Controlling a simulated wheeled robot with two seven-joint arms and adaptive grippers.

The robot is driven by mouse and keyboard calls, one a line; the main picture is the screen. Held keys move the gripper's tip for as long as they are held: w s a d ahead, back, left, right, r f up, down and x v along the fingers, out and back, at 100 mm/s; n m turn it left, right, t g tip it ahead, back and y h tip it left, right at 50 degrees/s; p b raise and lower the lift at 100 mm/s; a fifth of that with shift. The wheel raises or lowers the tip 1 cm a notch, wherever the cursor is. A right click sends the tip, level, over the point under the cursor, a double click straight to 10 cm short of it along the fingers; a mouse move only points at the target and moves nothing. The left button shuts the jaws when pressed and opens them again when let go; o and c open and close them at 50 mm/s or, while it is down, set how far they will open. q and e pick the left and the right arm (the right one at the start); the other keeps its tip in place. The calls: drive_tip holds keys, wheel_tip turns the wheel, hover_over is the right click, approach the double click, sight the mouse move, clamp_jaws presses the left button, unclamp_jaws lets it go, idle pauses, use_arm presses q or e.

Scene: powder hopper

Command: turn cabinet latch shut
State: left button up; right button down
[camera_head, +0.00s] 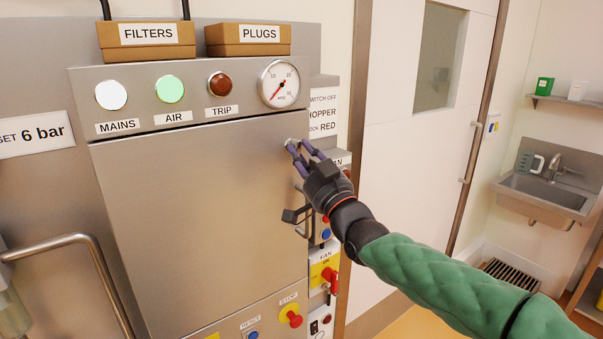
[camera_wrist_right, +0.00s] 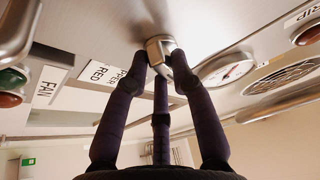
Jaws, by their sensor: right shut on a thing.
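The grey metal cabinet door (camera_head: 200,200) is closed flush against the cabinet, as far as I can see. The small metal latch (camera_wrist_right: 160,44) is at the door's upper right corner. In the head view the dark fingertips of my right gripper (camera_head: 299,148) mostly cover it. In the right wrist view the fingers of the right gripper (camera_wrist_right: 162,72) are closed around the latch, touching it from its sides. The latch's exact angle is hard to tell behind the fingers. My left gripper is not in view.
Above the door are MAINS, AIR and TRIP lamps and a pressure gauge (camera_head: 280,83). Boxes marked FILTERS (camera_head: 146,53) and PLUGS (camera_head: 247,49) stand on top. A bent metal rail (camera_head: 92,262) is at lower left. A red fan switch (camera_head: 330,277) sits below my right wrist.

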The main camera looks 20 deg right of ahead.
drive_tip(key=shift+w+d+f+n+g+y+b, duration=0.15)
drive_tip(key=shift+n+y+b, duration=0.3)
drive_tip(key=shift+n, duration=0.45)
drive_tip(key=shift+s+a+r+n+g+y+b, duration=0.15)
drive_tip(key=shift+n+y+b, duration=0.25)
drive_tip(key=shift+n, duration=0.5)
drive_tip(key=shift+w+d, duration=0.1)
drive_tip(key=c, duration=1)
unclamp_jaws()
drive_tip(key=shift+c, duration=0.2)
drive_tip(key=v, duration=1.2)
drive_tip(key=shift+f, duration=0.1)
